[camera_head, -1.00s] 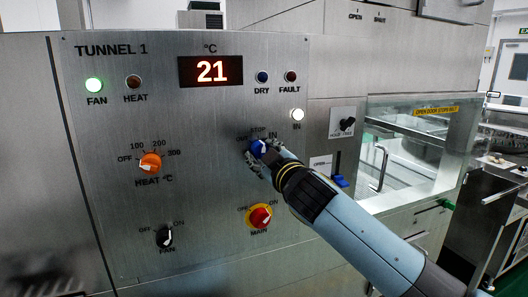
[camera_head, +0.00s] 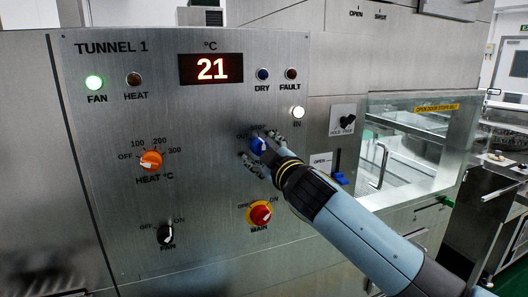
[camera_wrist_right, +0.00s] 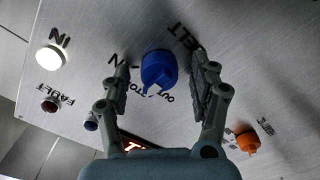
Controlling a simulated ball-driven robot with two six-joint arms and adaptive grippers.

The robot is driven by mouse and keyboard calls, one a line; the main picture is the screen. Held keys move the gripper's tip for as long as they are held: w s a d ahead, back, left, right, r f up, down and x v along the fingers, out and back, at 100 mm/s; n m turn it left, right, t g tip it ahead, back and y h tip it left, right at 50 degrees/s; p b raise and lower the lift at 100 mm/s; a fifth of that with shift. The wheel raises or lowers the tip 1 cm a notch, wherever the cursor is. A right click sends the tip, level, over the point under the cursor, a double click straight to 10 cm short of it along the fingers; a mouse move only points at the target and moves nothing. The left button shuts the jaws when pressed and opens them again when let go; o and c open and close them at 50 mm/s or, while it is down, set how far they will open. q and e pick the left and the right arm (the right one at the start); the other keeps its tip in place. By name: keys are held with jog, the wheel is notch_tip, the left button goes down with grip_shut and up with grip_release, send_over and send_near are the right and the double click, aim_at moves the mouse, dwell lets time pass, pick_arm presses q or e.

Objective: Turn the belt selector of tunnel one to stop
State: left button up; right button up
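The belt selector is a blue knob (camera_head: 258,146) on the Tunnel 1 panel (camera_head: 210,120), below the lit white IN lamp (camera_head: 298,112). It also shows in the right wrist view (camera_wrist_right: 158,68), with lettering for IN, STOP and OUT partly visible around it. Its pale mark faces the lettering side near STOP; its exact setting is hard to tell. My right gripper (camera_head: 272,153) is at the knob. In the right wrist view, the fingers (camera_wrist_right: 160,75) are spread on either side of the knob, with gaps on both sides. My left gripper is not in view.
An orange heat knob (camera_head: 151,161), a black fan knob (camera_head: 165,236) and a red-and-yellow main switch (camera_head: 260,214) sit on the same panel. A hold selector (camera_head: 347,121) and a blue-handled lever (camera_head: 340,178) are to the right. The lit display (camera_head: 211,69) reads 21.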

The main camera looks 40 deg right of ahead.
jog(key=v, duration=1.2)
dwell(0.3)
